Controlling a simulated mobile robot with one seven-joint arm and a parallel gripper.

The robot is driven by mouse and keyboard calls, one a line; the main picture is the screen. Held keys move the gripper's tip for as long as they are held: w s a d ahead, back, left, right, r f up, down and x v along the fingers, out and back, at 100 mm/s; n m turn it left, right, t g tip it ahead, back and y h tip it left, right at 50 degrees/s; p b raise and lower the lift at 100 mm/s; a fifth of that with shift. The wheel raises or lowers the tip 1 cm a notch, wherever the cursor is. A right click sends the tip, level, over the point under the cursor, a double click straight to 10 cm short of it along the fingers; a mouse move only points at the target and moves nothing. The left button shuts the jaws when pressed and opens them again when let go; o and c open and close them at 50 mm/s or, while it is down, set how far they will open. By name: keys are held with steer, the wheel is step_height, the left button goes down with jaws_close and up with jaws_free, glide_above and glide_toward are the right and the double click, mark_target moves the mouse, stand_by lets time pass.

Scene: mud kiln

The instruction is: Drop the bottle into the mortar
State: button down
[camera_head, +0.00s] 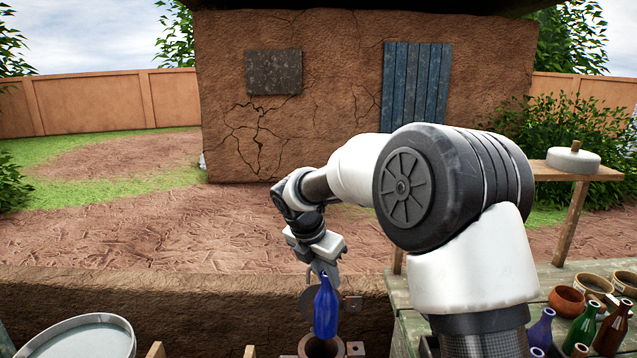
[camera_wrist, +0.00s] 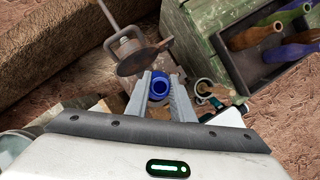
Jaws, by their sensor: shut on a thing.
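My gripper (camera_head: 325,270) points down and is shut on the neck of a blue bottle (camera_head: 325,310), which hangs upright below it. In the wrist view the bottle's round mouth (camera_wrist: 159,87) shows between the two fingers of my gripper (camera_wrist: 162,84). Under the bottle is a dark, round-mouthed vessel (camera_head: 320,347) that looks like the mortar, cut off by the lower picture edge. The bottle's base is over or at its mouth; I cannot tell whether it is inside. In the wrist view the bottle and fingers hide most of what lies below.
A green-worn table (camera_head: 545,285) at the right bears several bottles, bowls and a terracotta pot (camera_head: 566,300). A round metal plate with a handle (camera_wrist: 145,55) is close to the bottle in the wrist view. A wide basin (camera_head: 75,338) is at lower left, with a mud wall behind.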

step_height(320, 180, down, 3)
steer(key=shift+r+b, duration=0.2)
steer(key=shift+b, duration=0.6)
